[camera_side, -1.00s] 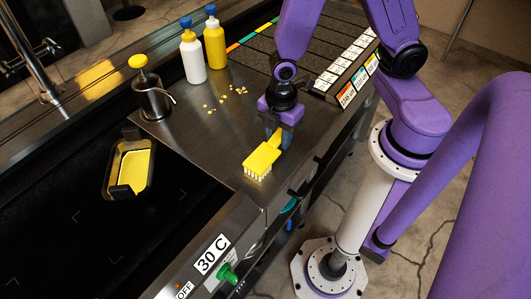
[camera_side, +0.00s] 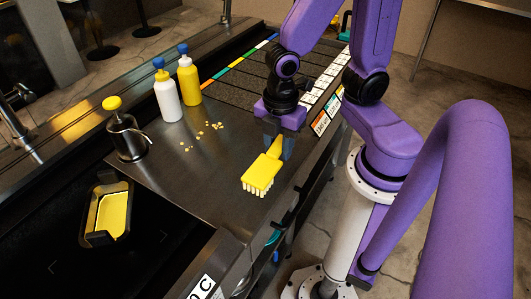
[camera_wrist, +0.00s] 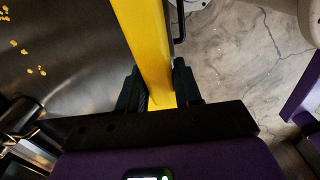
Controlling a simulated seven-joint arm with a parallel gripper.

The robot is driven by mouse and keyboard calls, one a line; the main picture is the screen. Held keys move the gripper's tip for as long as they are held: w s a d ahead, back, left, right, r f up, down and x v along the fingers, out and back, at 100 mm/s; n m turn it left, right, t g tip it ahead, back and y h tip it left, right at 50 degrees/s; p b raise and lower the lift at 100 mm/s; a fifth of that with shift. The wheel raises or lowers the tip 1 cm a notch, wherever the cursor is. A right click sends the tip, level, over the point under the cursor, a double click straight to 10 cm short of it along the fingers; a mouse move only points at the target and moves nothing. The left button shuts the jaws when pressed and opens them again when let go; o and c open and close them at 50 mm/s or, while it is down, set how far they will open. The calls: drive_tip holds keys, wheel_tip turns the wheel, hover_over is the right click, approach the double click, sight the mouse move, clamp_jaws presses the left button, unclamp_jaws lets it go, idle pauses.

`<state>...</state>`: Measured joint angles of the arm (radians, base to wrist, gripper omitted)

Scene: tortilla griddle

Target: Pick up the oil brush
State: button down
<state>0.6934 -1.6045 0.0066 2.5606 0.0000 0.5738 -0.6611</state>
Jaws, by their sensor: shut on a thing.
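The oil brush (camera_side: 260,174) is yellow with a block head and white bristles pointing down. It is over the near right part of the steel counter. I cannot tell whether the bristles touch the metal. My gripper (camera_side: 280,149) is shut on its yellow handle, with the fingers pointing down. In the wrist view the handle (camera_wrist: 149,45) runs up the picture from between the dark fingers (camera_wrist: 160,98). The brush head is out of that view.
A black tray with yellow contents (camera_side: 93,238) lies left of the counter. A pump bottle (camera_side: 126,138), white bottle (camera_side: 167,100) and yellow bottle (camera_side: 189,84) stand at the back left. Yellow crumbs (camera_side: 206,131) lie mid-counter. Labelled bins (camera_side: 322,122) are at the right.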

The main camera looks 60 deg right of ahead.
drive_tip(key=s+d+r, duration=0.2)
drive_tip(key=s+r, duration=0.2)
drive_tip(key=s, duration=0.4)
drive_tip(key=shift+s+d, duration=0.3)
drive_tip(key=shift+d, duration=0.05)
drive_tip(key=c, duration=1.6)
unclamp_jaws()
clamp_jaws()
drive_tip(key=w+a+r+m+g+h, duration=0.1)
drive_tip(key=w+a+m, duration=0.8)
drive_tip(key=w+a, duration=1.8)
drive_tip(key=w+g, duration=0.2)
drive_tip(key=shift+w+r+h, duration=0.3)
drive_tip(key=shift+w+r, duration=0.05)
